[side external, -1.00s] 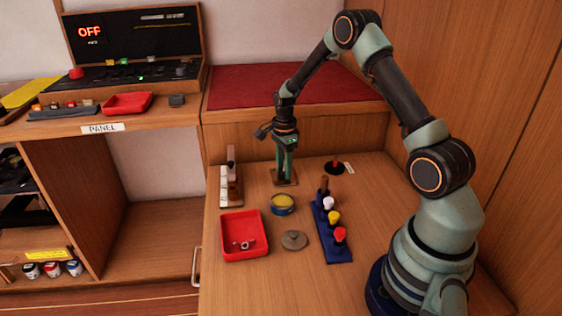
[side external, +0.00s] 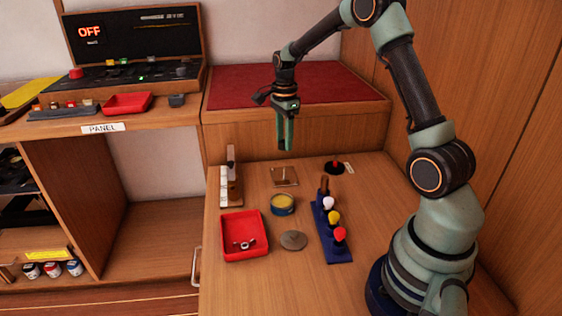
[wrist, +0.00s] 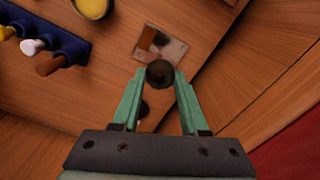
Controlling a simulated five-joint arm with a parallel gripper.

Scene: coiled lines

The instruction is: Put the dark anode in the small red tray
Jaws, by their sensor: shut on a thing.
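My gripper (side external: 285,146) is raised above the back of the table, fingers pointing down. In the wrist view its green fingers (wrist: 160,73) are closed on a dark round thing, the dark anode (wrist: 159,75). The anode is hardly visible between the fingers in the side view. A red tray (side external: 225,253) with a small metal ring-like piece inside sits on the table, lower left of the gripper. A second, empty red tray (side external: 127,103) lies on the panel ledge at the left.
A small square plate (side external: 285,177) lies below the gripper. A yellow-topped tin (side external: 283,203), a grey disc (side external: 293,240) and a blue rack (side external: 336,247) of coloured knobs stand nearer. A raised ledge with a red mat (side external: 300,85) lies behind the gripper.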

